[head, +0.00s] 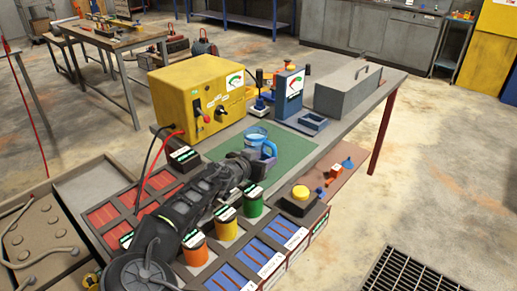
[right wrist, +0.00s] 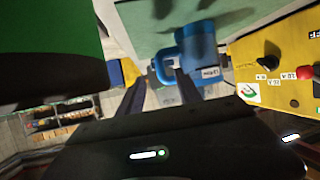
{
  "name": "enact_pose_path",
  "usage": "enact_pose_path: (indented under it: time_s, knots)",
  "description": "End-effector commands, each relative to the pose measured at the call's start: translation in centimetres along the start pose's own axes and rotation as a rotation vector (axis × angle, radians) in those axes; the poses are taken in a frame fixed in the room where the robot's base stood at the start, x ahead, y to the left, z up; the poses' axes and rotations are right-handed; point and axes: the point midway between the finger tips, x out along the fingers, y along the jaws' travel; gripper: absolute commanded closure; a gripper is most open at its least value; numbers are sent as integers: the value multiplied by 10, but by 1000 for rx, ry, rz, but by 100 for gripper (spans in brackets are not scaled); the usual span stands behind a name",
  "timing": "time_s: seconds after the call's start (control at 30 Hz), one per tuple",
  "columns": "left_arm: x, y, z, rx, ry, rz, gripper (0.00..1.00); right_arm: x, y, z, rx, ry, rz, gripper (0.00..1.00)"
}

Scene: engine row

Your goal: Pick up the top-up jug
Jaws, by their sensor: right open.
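The top-up jug (head: 268,149) is blue with a handle and stands on the green mat (head: 292,152) on the workbench. In the right wrist view the jug (right wrist: 200,48) shows a pale label, with its handle towards the gripper. My right gripper (head: 250,163) is just in front of the jug and partly hides its lower part in the head view. In the right wrist view its two dark fingers (right wrist: 159,88) are apart, with nothing between the tips; the handle lies just beyond them. I cannot tell whether they touch it. My left gripper is not in view.
A yellow box with a gauge (head: 197,95) stands behind left, and a blue gauge device (head: 289,94) behind the mat. A grey toolbox (head: 345,90) is at the back right. Orange, yellow and green (head: 253,203) canisters stand close beside my right arm. Parts bins line the front.

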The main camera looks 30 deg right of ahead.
Motion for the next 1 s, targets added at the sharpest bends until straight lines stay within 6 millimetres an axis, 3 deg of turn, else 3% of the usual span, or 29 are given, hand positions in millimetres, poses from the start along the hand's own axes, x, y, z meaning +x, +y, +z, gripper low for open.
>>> enact_pose_path:
  time_s: [0.37, 0.73, 1.0]
  knots:
    - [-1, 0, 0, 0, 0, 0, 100, 4, 0, 0, 0, 0, 0, 58]
    - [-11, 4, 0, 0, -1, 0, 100, 54, 0, -2, -1, 0, 1, 58]
    - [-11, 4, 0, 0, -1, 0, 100, 60, 0, 0, 0, 0, -1, 58]
